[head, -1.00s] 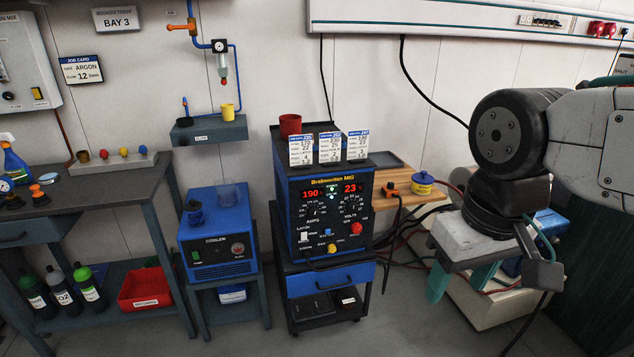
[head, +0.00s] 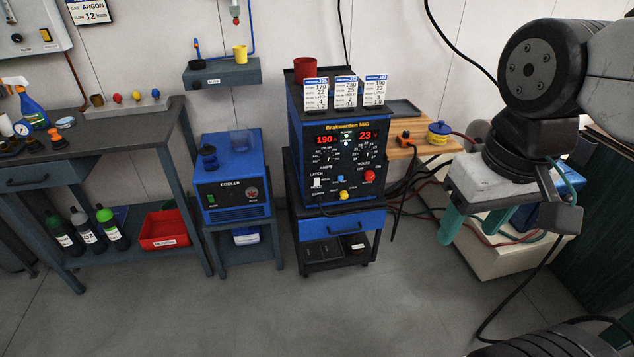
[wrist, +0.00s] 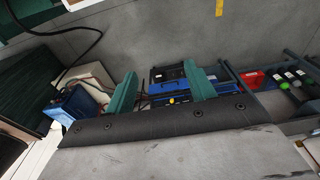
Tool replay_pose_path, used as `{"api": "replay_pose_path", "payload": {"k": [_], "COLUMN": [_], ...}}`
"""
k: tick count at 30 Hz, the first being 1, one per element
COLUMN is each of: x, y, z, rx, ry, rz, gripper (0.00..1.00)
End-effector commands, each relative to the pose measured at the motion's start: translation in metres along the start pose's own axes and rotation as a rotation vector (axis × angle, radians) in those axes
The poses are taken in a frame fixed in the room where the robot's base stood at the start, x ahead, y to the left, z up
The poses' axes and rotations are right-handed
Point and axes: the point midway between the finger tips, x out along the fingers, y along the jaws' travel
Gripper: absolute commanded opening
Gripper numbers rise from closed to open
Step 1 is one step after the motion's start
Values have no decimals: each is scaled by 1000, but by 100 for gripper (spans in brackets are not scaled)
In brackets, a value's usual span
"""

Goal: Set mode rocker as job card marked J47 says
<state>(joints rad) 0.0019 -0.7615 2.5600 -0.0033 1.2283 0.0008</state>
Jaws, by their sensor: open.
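The blue and black MIG welder (head: 341,160) stands on a cart, its red displays reading 190 and 23. Low on its front at left is a white rocker (head: 317,183) with LATCH printed above it; its lower label and tilt are too small to tell. Three job cards stand on top of the welder; the rightmost appears marked J47 (head: 375,91) and shows 190 and 23, its lower lines unclear. My gripper (head: 474,228) is open and empty, right of the welder and well apart from it. In the wrist view its green fingers (wrist: 160,82) are spread.
A red cup (head: 305,68) stands on the welder's top. A yellow knob (head: 343,195) and a red knob (head: 369,176) sit near the rocker. The blue cooler (head: 230,180) is to the left. Cables hang right of the welder. The floor (head: 250,315) in front is clear.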

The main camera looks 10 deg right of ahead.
Motion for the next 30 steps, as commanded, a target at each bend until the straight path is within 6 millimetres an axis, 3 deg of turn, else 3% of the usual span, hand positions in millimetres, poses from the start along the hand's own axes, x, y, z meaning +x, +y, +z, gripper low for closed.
{"api": "replay_pose_path", "payload": {"k": [8, 14, 23, 30], "x": [0, 6, 44, 86], "y": [0, -1, -6, -12], "z": [0, -2, -22, -64], "rx": [0, -6, -24, -36], "ry": [0, -32, -239, -311], "rz": [0, -1, -2, -6], "gripper": [55, 0, 0, 0]}}
